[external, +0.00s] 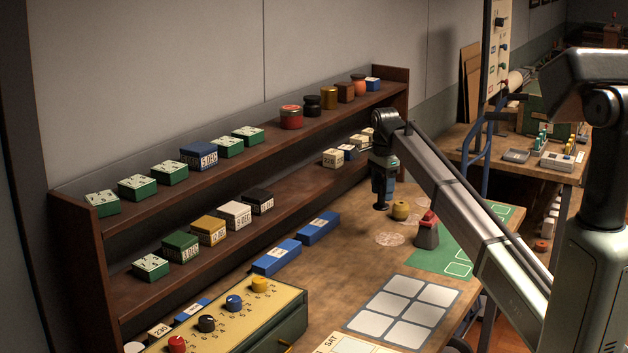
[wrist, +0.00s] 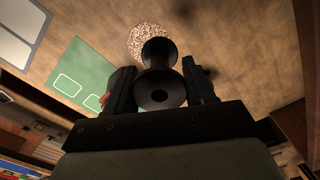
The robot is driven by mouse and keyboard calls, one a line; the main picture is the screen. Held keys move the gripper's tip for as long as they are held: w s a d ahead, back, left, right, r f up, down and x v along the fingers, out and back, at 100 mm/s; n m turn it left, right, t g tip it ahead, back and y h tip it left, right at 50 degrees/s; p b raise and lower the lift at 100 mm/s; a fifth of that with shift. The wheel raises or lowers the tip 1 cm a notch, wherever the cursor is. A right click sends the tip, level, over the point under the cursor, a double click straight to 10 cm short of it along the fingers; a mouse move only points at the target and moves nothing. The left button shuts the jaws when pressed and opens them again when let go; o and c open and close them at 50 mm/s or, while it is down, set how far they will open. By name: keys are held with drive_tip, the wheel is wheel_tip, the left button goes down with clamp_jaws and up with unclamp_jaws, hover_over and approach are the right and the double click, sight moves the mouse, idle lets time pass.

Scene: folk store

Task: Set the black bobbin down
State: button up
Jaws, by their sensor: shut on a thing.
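The black bobbin (external: 381,207) is held below my gripper (external: 382,187) in the external view. In the wrist view the black bobbin (wrist: 160,88) sits between the two fingers of my gripper (wrist: 157,80), which is shut on it. Its flanged end faces the camera. It appears to be above the wooden table (external: 345,240), with a dark shadow to its right in the wrist view. A speckled round patch (wrist: 147,36) lies beyond the bobbin there, partly covered by it. A speckled patch (external: 389,239) also shows in the external view.
A red-topped grey block (external: 427,232) stands near a green mat (external: 440,260). Blue boxes (external: 276,257) lie to the left. A two-level shelf (external: 120,240) with small boxes runs behind.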

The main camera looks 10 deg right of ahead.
drive_tip(key=s+a, duration=1.8)
drive_tip(key=a, duration=0.2)
drive_tip(key=shift+a+f, duration=0.15)
drive_tip(key=shift+f, duration=2.2)
drive_tip(key=shift+a+f, duration=0.1)
drive_tip(key=shift+f, duration=2.25)
drive_tip(key=o, duration=1)
drive_tip(key=shift+f, duration=0.15)
wheel_tip(320, 180, up, 12)
drive_tip(key=shift+r, duration=0.2)
